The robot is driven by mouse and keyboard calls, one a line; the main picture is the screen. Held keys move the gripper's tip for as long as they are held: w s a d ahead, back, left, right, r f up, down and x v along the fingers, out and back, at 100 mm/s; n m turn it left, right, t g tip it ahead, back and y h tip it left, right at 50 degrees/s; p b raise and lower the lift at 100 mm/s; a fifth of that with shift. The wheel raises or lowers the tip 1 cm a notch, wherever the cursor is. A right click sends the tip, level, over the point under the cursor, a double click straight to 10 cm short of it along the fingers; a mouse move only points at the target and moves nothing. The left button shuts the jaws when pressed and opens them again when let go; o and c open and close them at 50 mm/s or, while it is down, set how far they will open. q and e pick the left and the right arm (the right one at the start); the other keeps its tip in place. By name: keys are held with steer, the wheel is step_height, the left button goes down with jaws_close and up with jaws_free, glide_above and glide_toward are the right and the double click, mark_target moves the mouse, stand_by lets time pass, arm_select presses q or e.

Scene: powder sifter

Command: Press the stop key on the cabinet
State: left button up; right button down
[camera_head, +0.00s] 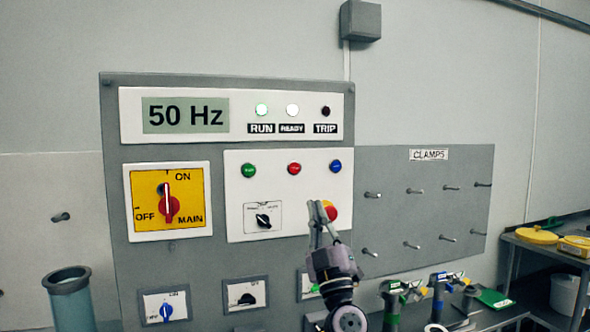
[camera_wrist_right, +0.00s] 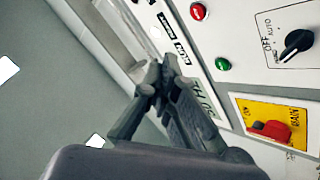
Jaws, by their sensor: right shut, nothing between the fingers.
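The grey cabinet (camera_head: 230,260) stands against the wall. Its white panel carries a green button (camera_head: 249,170), a red button (camera_head: 294,168) and a blue button (camera_head: 336,166) in a row. No lettering on these buttons is legible. The red button (camera_wrist_right: 197,11) and green button (camera_wrist_right: 222,63) also show in the right wrist view. My right gripper (camera_head: 318,206) is shut and empty, below and right of the red button in the head view. It partly covers a red knob on yellow (camera_head: 331,211). I cannot tell whether it touches anything. My left gripper is not in view.
The display (camera_head: 185,115) reads 50 Hz. The main switch (camera_head: 169,203) has a red handle. A clamp board (camera_head: 425,210) with pegs and a side table (camera_head: 548,245) are at right.

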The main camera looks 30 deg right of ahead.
mark_target(298, 172)
steer(key=w+r+n+y, duration=0.3)
steer(key=r+n+y, duration=0.4)
steer(key=shift+w+d+t, duration=0.3)
steer(key=shift+w+t, duration=0.1)
steer(key=shift+f, duration=0.1)
steer(key=w+b, duration=0.3)
steer(key=b, duration=0.1)
steer(key=w+d+b, duration=0.1)
steer(key=w+b, duration=0.1)
steer(key=b, duration=0.2)
steer(key=w+d+b, duration=0.1)
steer(key=w+b, duration=0.2)
steer(key=b, duration=0.2)
steer(key=shift+w, duration=0.3)
stand_by(0.5)
